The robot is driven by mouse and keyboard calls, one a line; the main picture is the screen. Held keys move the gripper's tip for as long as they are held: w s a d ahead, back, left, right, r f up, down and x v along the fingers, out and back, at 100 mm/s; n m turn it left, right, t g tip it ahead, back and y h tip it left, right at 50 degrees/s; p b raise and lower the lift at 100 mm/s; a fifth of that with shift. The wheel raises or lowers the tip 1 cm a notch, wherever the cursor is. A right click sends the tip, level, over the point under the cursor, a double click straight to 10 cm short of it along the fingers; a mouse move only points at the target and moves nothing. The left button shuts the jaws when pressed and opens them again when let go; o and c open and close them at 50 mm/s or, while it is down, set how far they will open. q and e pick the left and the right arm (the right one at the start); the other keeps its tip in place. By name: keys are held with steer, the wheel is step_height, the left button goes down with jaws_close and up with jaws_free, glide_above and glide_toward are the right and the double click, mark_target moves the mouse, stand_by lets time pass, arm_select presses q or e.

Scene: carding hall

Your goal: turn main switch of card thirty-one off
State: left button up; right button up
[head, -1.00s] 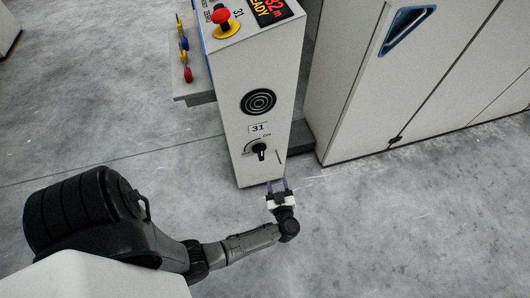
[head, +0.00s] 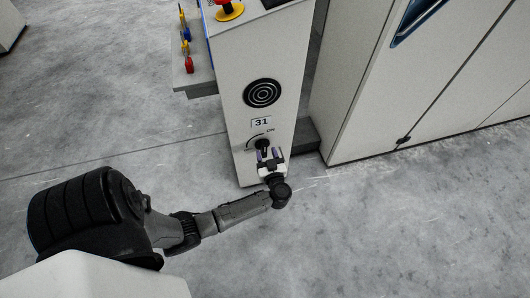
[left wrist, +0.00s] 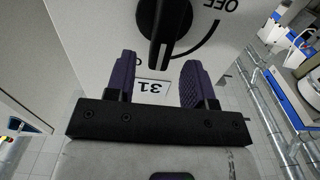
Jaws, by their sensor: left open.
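Card thirty-one is a tall pale cabinet (head: 270,60) with a number plate "31" (head: 261,122). The main switch, a black rotary knob (head: 262,144), sits below the plate, with "ON" lettered at its upper right. In the left wrist view the scene is upside down: the knob (left wrist: 165,25) has its bar pointing toward the "31" plate (left wrist: 153,90), and "OFF" shows to its right. My left gripper (head: 270,155) is open and empty at the knob. Its fingers (left wrist: 157,70) lie either side of the bar's end; I cannot tell whether they touch it. My right gripper is not in view.
A round black vent (head: 262,93) is above the plate. A red emergency button (head: 226,8) is on top. A side ledge (head: 196,85) carries coloured items. A large pale cabinet (head: 420,80) stands close at the right. The floor in front is clear.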

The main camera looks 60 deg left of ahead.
arm_select(q)
steer(key=shift+b+x, duration=0.45)
steer(key=shift+x, duration=0.75)
steer(key=shift+c, duration=0.2)
